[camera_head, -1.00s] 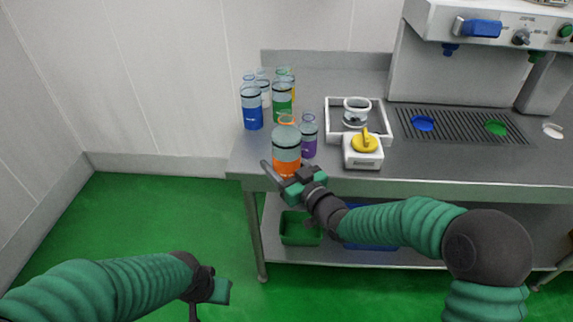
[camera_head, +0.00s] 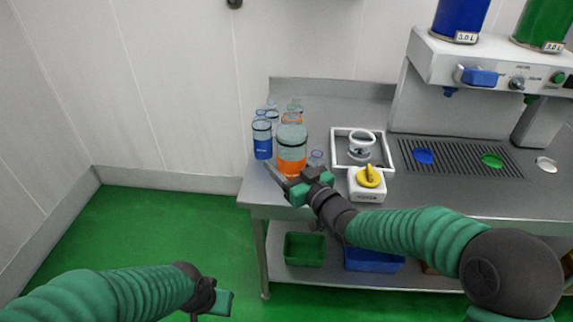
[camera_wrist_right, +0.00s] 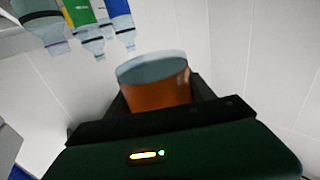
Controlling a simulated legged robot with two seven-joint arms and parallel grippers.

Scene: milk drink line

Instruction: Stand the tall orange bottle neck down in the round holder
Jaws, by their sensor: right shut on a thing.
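The tall orange bottle (camera_head: 291,150) is clear on top with an orange lower part. My right gripper (camera_head: 286,184) is shut on its lower part at the front left of the counter. In the right wrist view the bottle (camera_wrist_right: 156,88) sits between the jaws. It looks raised in front of the other bottles; its gap to the counter is hard to tell. The round holder (camera_head: 361,144) is a white ring in a square white tray (camera_head: 391,150), to the right of the bottle. My left gripper (camera_head: 219,303) is low at the bottom, its fingers mostly out of sight.
A white box with a yellow knob (camera_head: 369,178) stands before the tray. A drip grate (camera_head: 455,158) lies right.

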